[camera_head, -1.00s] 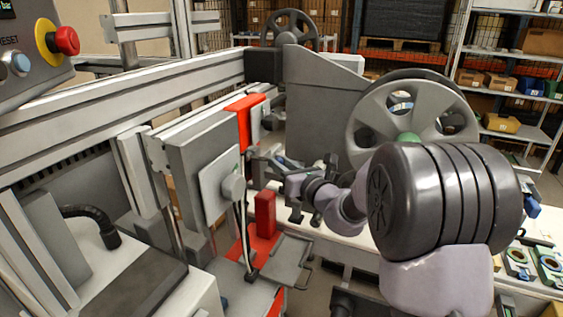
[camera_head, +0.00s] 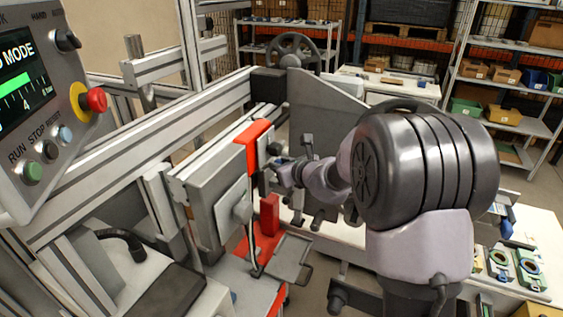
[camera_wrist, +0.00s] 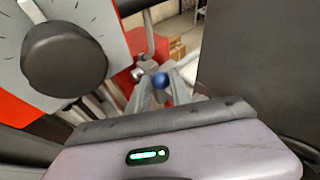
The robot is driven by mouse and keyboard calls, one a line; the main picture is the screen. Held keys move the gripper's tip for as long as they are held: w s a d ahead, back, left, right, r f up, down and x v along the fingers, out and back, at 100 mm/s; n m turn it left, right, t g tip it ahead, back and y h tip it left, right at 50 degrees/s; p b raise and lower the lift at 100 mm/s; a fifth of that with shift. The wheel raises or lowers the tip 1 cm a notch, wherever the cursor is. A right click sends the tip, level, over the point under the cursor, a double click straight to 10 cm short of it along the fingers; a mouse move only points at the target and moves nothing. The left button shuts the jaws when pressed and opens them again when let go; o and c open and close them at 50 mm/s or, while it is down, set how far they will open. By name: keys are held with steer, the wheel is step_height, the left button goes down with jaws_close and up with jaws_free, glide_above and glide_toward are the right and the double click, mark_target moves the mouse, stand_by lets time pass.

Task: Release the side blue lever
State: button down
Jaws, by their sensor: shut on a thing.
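The side blue lever shows in the wrist view as a round blue knob (camera_wrist: 160,81) between my two fingertips. My gripper (camera_wrist: 162,90) is shut on it. The lever's shaft is mostly hidden behind the knob and fingers. In the head view my gripper (camera_head: 280,170) reaches left to the side of the machine, beside the red bracket (camera_head: 252,146). The knob is too small and covered there to make out clearly.
A large dark round knob (camera_wrist: 64,66) on a grey dial plate is close on the left in the wrist view. A dark grey panel stands close on the right. The control panel (camera_head: 40,110) is at far left in the head view. Shelves (camera_head: 500,90) stand behind.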

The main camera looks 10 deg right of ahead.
stand_by(0.3)
steer(key=c, duration=1.2)
jaws_free()
steer(key=shift+d, duration=0.1)
steer(key=p+v, duration=0.2)
steer(key=v, duration=1.5)
steer(key=shift+s, duration=0.25)
